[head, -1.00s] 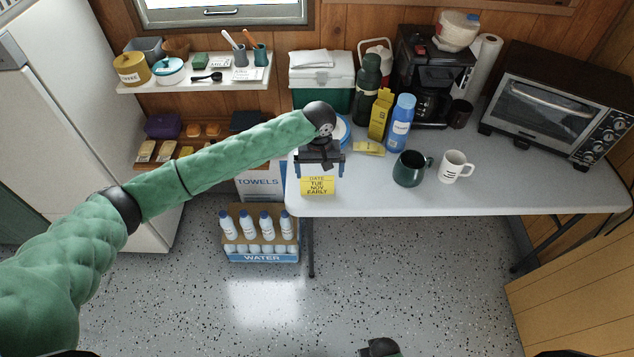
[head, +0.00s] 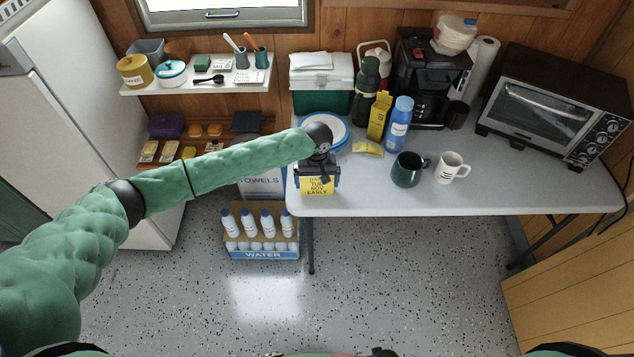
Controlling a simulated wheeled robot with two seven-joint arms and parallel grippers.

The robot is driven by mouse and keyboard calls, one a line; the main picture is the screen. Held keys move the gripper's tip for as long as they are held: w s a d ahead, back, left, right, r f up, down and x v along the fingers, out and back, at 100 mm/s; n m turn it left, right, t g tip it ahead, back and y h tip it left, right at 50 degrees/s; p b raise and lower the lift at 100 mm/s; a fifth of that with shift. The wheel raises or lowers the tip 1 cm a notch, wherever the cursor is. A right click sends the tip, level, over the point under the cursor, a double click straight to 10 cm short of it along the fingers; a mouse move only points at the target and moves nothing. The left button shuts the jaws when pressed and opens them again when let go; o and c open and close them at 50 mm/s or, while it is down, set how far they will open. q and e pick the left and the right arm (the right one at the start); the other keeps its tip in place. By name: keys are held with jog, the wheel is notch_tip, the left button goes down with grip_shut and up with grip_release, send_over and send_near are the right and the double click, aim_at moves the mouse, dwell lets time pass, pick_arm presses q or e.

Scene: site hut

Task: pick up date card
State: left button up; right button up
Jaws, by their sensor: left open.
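The yellow date card (head: 317,187) stands near the left front corner of the grey table (head: 450,198). Its dark print reads DATE, TUE, NOV, EARLY, with the top line partly covered. My left gripper (head: 317,177) is open, right at the card's upper part, with its fingers at the card's left and right sides. I cannot tell whether the fingers touch it. My right gripper is not clearly seen; only parts of my body show at the bottom edge.
Behind the gripper lies a white and blue plate (head: 338,128). A yellow packet (head: 367,148), a yellow box (head: 379,115), a blue bottle (head: 398,124), a green mug (head: 407,170) and a white mug (head: 450,168) stand to the right. The table's front right is clear.

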pick_arm(q)
jog(key=shift+f, duration=0.4)
jog(key=c, duration=0.6)
jog(key=shift+r, duration=0.1)
